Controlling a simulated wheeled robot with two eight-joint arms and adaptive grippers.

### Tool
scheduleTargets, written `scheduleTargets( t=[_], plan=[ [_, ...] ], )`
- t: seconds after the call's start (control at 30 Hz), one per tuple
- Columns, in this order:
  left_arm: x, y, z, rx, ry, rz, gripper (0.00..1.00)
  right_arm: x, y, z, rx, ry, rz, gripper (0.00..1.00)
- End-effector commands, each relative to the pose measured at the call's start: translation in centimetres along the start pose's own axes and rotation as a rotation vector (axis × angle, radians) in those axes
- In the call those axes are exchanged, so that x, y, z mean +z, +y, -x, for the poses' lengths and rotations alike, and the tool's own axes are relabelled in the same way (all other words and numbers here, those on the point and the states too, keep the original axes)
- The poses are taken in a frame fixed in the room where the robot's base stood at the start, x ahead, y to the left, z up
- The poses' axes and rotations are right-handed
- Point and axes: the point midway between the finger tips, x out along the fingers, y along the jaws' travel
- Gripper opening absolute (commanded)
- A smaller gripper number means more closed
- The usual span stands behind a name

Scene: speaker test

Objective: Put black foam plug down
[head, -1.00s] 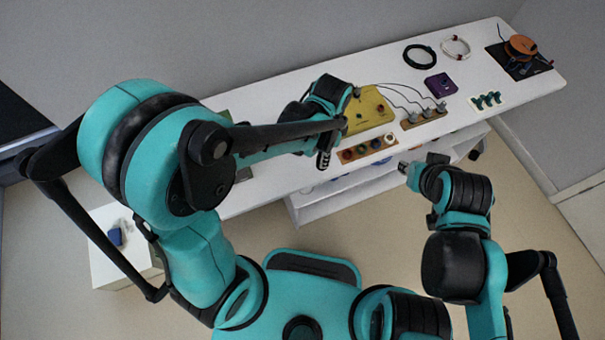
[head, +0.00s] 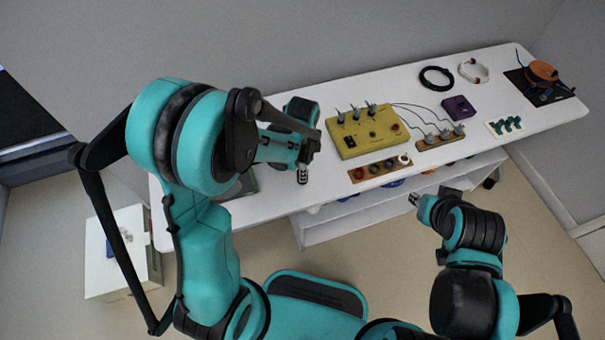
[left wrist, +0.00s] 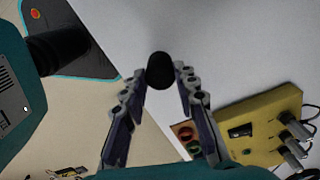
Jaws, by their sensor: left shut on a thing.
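The black foam plug (left wrist: 160,69) is a small dark rounded piece between the fingertips of my left gripper (left wrist: 160,82) in the left wrist view. The gripper is shut on it, over or near the white table top. In the head view my left gripper (head: 302,174) is near the table's front edge, left of the yellow box; the plug cannot be made out there. My right gripper (head: 414,199) is in front of the table, away from the plug, and too small to read.
A yellow box (head: 362,146) with plugs and cables stands mid-table, with a wooden strip of coloured rings (head: 378,169) in front. A wooden strip with grey plugs (head: 440,137), a purple box (head: 458,108) and a green-pegged plate (head: 506,127) lie right. White table (head: 275,205) left of the strip is bare.

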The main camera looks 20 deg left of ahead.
Motion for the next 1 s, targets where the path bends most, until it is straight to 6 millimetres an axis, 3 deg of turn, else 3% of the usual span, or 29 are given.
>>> scheduleTargets(
  t=[0.1,0.5,0.53,0.6,1.0],
  plan=[
    [0.0,0.0,-2.1,0.000,0.000,0.000,0.18,0.7,0.0,-1.0,0.000,0.000,0.000,0.31],
    [0.0,0.0,-2.6,0.000,0.000,0.000,0.18,0.9,0.0,-1.3,0.000,0.000,0.000,0.31],
    [0.0,0.0,-2.4,0.000,0.000,0.000,0.37,0.8,0.0,-1.2,0.000,0.000,0.000,0.31],
    [0.0,0.0,-2.4,0.000,0.000,0.000,0.50,0.8,0.0,-1.1,0.000,0.000,0.000,0.31],
    [0.0,0.0,-1.6,0.000,0.000,0.000,0.50,0.4,0.0,-0.6,0.000,0.000,0.000,0.31]
  ],
)
